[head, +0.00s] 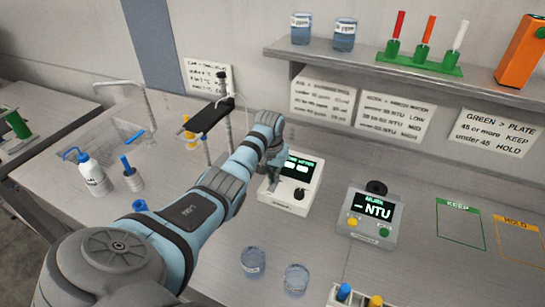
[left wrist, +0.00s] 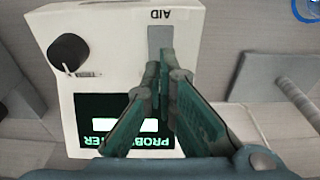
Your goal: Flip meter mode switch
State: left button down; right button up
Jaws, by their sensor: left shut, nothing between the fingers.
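The white probe meter (head: 283,202) stands on the bench in the middle of the head view, with a lit dark display and a black knob (head: 299,194). In the left wrist view the meter (left wrist: 112,45) appears upside down, with its knob (left wrist: 68,53) at the left. A grey slot plate (left wrist: 160,37) marked "AID" lies on its face. I cannot make out a switch lever; the fingers cover part of that area. My left gripper (head: 273,172) is shut and empty over the meter's left side. Its fingertips (left wrist: 165,70) overlap the plate's end; contact cannot be told.
A grey NTU meter (head: 372,228) stands to the right, beside the green KEEP (head: 460,224) and orange HOLD (head: 520,240) outlines. Two beakers (head: 254,262) (head: 296,280) stand in front. A black-topped stand (head: 210,117) is behind my left arm. A shelf (head: 400,72) overhangs the back.

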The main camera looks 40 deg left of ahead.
pick_arm(q)
notch_tip(320, 180, up, 2)
jog(key=shift+w+r+p, duration=0.1)
jog(key=shift+p, duration=0.5)
jog(key=shift+a+r+b, duration=0.1)
jog(key=shift+r+b, duration=0.1)
jog(key=shift+b, duration=0.15)
jog(key=shift+r, duration=1.75)
